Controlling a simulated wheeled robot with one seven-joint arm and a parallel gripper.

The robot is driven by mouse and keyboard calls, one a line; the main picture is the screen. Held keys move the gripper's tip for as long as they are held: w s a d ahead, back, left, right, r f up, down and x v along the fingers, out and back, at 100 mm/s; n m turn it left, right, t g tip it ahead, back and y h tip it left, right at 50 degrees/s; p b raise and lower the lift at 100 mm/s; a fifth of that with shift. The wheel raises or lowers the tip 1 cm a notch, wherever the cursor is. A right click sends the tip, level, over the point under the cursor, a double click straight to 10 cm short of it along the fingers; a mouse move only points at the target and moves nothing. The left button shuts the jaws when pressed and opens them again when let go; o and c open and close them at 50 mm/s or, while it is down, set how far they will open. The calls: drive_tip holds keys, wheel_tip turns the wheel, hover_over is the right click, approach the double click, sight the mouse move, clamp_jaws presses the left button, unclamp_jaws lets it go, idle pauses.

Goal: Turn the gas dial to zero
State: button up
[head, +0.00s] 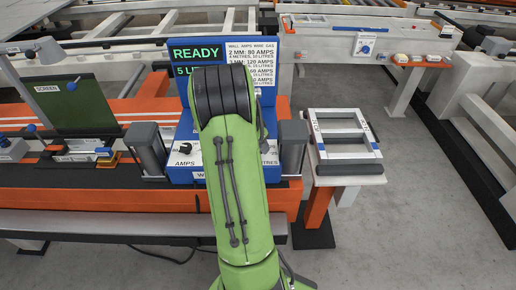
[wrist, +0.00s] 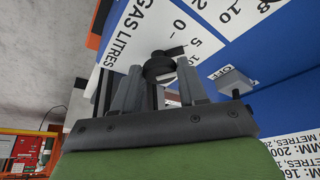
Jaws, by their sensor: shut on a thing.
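The dial's pointer sticks out towards the marks and looks nearest the 5; the 0 lies further up in the wrist view. In the head view my green arm hides the dial and the gripper. The display (head: 195,54) there reads READY, with a partly covered line starting with 5 below it.
A grey switch block (wrist: 236,82) marked OFF sits right of the dial. Grey posts (head: 148,148) flank the blue panel. A framed panel (head: 343,135) lies on a stand at right.

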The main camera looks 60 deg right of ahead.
drive_tip(key=n+t+b, duration=0.1)
drive_tip(key=n, duration=0.1)
drive_tip(key=n+b, duration=0.1)
drive_tip(key=n, duration=0.1)
drive_tip(key=shift+s+n+t, duration=0.2)
drive_tip(key=shift+n+t, duration=0.1)
drive_tip(key=shift+t, duration=0.1)
drive_tip(key=shift+s+n+t+b, duration=0.2)
drive_tip(key=shift+n+t+b, duration=0.55)
drive_tip(key=shift+n, duration=1.25)
drive_tip(key=o, duration=1)
drive_tip(key=shift+y, duration=0.3)
drive_tip(key=shift+o, duration=0.2)
drive_tip(key=p+v, duration=0.3)
drive_tip(key=v, duration=1.2)
drive_tip(key=shift+s+a+r, duration=0.15)
drive_tip(key=shift+s+r, duration=0.05)
drive_tip(key=shift+r, duration=0.1)
